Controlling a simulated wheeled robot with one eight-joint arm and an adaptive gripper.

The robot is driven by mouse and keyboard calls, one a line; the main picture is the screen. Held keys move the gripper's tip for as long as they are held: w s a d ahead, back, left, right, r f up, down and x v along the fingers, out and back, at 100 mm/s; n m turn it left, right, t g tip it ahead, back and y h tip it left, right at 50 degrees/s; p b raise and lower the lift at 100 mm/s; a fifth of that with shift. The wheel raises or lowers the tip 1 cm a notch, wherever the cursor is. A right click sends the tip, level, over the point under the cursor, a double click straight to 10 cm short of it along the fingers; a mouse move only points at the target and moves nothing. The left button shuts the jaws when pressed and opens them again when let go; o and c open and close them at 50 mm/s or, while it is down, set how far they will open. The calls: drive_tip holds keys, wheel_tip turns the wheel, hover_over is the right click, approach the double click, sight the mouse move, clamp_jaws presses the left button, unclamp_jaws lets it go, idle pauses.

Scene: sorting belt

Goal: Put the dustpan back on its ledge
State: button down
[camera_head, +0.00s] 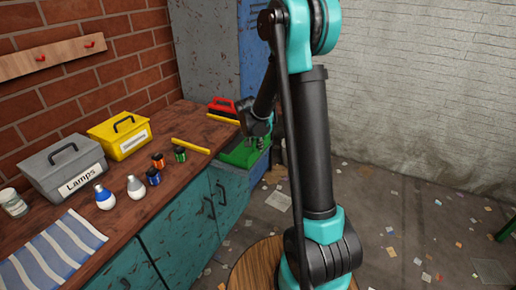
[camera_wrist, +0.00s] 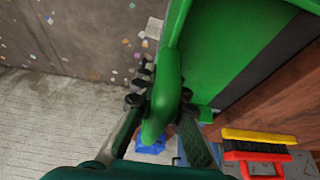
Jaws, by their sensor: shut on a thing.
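The green dustpan (camera_head: 243,153) is at the far end of the workbench, partly hidden behind my arm in the head view. In the wrist view its pan (camera_wrist: 222,50) fills the upper right, with a dark strip along one side. My gripper (camera_wrist: 167,100) is shut on the dustpan's thick green handle, one finger on each side. In the head view my gripper (camera_head: 256,130) is small and dark above the dustpan. I cannot tell whether the dustpan touches the bench, nor surely pick out its ledge.
The wooden workbench (camera_head: 150,210) holds a grey "Lamps" box (camera_head: 62,170), a yellow box (camera_head: 118,135), several bulbs and small cans, and a striped cloth (camera_head: 50,252). Litter dots the floor.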

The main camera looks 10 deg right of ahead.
sight(256, 140)
drive_tip(key=shift+f, duration=0.4)
drive_tip(key=c, duration=1.6)
unclamp_jaws()
drive_tip(key=shift+o, duration=0.2)
drive_tip(key=shift+r, duration=0.15)
drive_tip(key=v, duration=1.1)
drive_tip(key=shift+s+r, duration=0.1)
drive_tip(key=shift+r, duration=0.05)
drive_tip(key=shift+s+r, duration=0.15)
drive_tip(key=shift+s, duration=0.05)
drive_tip(key=s+d+f+n+y, duration=0.1)
drive_tip(key=s+d+f+n, duration=0.1)
drive_tip(key=s, duration=0.6)
drive_tip(key=s+d+f+n, duration=0.2)
drive_tip(key=s+f, duration=0.1)
drive_tip(key=s, duration=0.6)
drive_tip(key=s+d+f+n+y, duration=0.1)
drive_tip(key=s+d+f+n, duration=0.1)
drive_tip(key=s, duration=0.7)
drive_tip(key=shift+s+d+f+n+y, duration=0.2)
drive_tip(key=shift+f+n+y, duration=0.1)
drive_tip(key=shift+n, duration=0.3)
drive_tip(key=shift+w+r, duration=0.1)
